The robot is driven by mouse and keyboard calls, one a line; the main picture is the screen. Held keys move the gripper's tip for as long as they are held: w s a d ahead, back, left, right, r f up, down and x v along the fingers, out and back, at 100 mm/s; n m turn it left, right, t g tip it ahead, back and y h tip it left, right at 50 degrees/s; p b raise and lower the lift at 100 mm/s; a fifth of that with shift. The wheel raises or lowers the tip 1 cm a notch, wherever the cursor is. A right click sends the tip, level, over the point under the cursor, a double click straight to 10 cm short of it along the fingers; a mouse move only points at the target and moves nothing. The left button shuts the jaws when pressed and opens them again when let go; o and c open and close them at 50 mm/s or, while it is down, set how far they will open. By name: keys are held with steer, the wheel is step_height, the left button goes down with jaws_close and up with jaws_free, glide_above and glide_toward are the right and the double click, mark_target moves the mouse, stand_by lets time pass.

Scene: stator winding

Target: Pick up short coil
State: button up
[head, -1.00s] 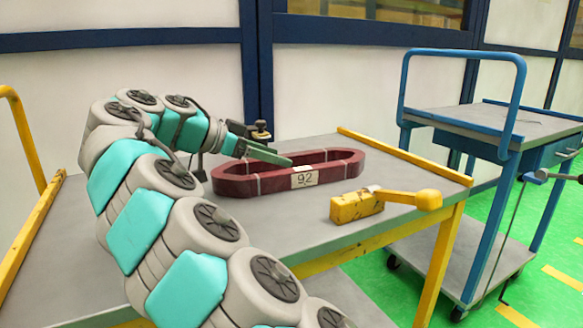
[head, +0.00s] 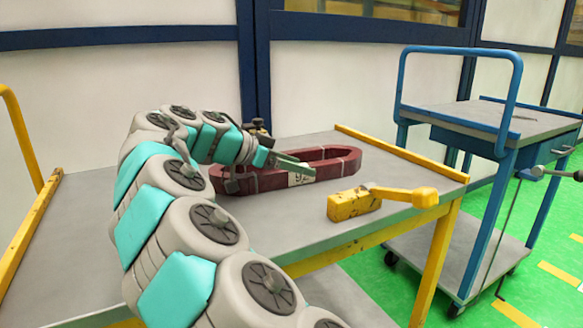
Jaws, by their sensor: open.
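The short coil (head: 330,172) is a dark red elongated ring with pale bands and a white label, partly hidden, reading "92" in the earlier view. It lies flat on the grey table, toward the far side. My gripper (head: 295,165) is open at the coil's near side, with one green finger showing across the label. The arm hides the coil's left part. I cannot tell whether the fingers touch the coil or straddle its near wall.
A yellow block with a handle (head: 355,204) sits on the grey table (head: 290,232) right in front of the coil. The table has raised yellow edge strips (head: 400,152). A blue cart (head: 490,118) stands to the right on the green floor.

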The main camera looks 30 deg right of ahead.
jaws_close()
stand_by(0.5)
stand_by(0.8)
